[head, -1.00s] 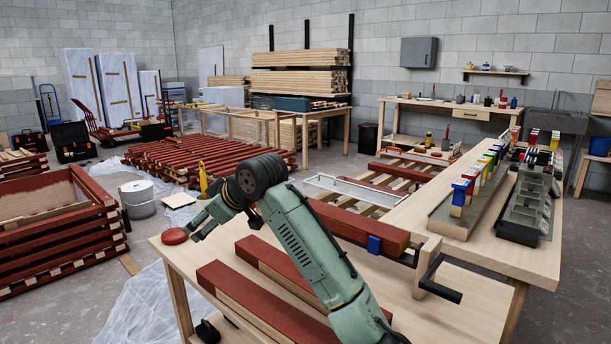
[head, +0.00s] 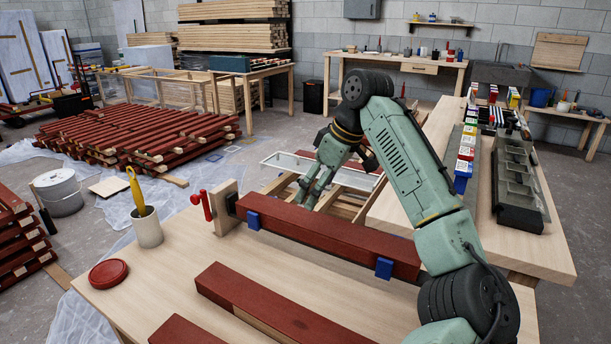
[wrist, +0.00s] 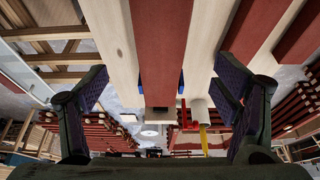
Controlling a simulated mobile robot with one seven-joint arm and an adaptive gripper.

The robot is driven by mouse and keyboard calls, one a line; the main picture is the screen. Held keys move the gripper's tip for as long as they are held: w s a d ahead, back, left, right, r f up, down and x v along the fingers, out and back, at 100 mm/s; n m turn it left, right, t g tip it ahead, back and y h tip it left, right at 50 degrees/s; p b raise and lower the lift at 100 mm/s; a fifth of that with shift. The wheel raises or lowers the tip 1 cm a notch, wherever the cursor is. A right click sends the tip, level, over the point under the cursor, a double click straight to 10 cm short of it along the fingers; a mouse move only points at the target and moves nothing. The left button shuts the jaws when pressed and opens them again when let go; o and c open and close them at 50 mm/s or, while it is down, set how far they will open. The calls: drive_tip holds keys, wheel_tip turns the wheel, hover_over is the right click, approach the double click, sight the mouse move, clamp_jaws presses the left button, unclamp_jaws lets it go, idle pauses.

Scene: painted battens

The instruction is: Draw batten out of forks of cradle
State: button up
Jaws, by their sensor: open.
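The batten (head: 325,232) is a long dark red bar lying level along the bench. It sits in the blue forks of the cradle, one near its left part (head: 253,220) and one near its right end (head: 384,267). A pale wooden end block (head: 224,207) with a red clamp handle (head: 202,205) stands at its left end. My gripper (head: 311,197) is open and empty, close to the batten's middle. In the wrist view the batten (wrist: 161,45) runs between my spread fingers (wrist: 165,100), with blue fork parts at both sides. I cannot tell the remaining gap.
Two more red battens (head: 262,302) lie on the near bench. A red lid (head: 108,273) and a pot with a yellow-handled tool (head: 147,227) stand at its left. A grey tray (head: 515,185) and a row of coloured tins (head: 466,152) occupy the right bench.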

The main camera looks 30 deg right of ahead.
sight(303, 216)
drive_tip(key=p+x, duration=0.1)
drive_tip(key=x, duration=0.9)
drive_tip(key=shift+w+a+f+p, duration=0.1)
drive_tip(key=shift+f+p, duration=0.2)
drive_tip(key=shift+p, duration=0.1)
drive_tip(key=shift+c, duration=0.2)
drive_tip(key=c, duration=1.9)
drive_tip(key=o, duration=1.3)
drive_tip(key=shift+r, duration=0.1)
drive_tip(key=c, duration=0.6)
drive_tip(key=shift+r, duration=0.15)
drive_tip(key=shift+r+p, duration=2.55)
drive_tip(key=shift+r, duration=0.3)
